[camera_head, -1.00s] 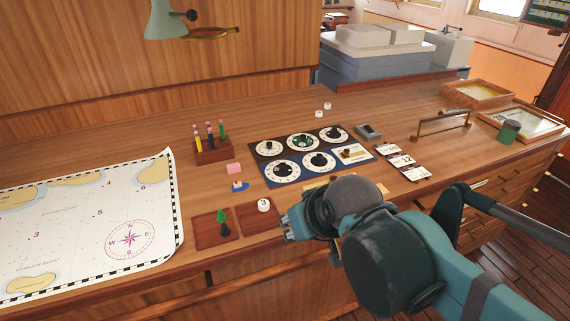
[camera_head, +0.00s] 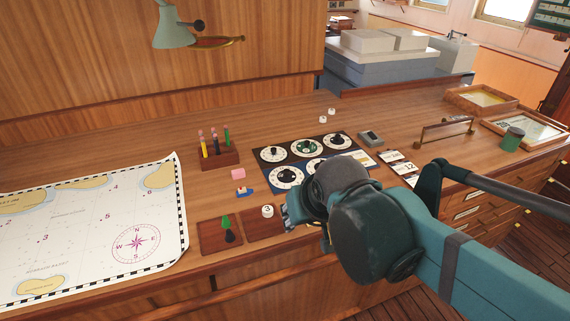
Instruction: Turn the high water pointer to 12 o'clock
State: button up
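The dial panel (camera_head: 306,159) lies flat on the wooden desk, with white round dials on black backing in the back row and blue backing in the front row. The front-left dial (camera_head: 287,176) shows clearly; the front-middle dial (camera_head: 314,166) is partly hidden by my arm. The labels are too small to read, so I cannot tell which pointer is high water. My gripper (camera_head: 289,217) is in front of the panel, near the desk's front edge, apart from the dials. Its fingers are mostly hidden behind my wrist.

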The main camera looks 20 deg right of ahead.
jog(key=w+d+r+m+g+h+p, duration=0.1)
jog(key=w+r+m+p, duration=0.1)
jog(key=w+r+p, duration=0.3)
jog(key=w+d+m+g+p, duration=0.1)
jog(key=w+m+p, duration=0.2)
jog(key=w, duration=0.3)
jog(key=m+g+h+p, duration=0.3)
jog(key=m+p, duration=0.3)
jog(key=p, duration=0.3)
send_near(287, 170)
jog(key=shift+s, duration=0.15)
jog(key=shift+d+f, duration=0.1)
jog(key=shift+f, duration=0.05)
jog(key=shift+x, duration=3.75)
jog(key=c, duration=0.9)
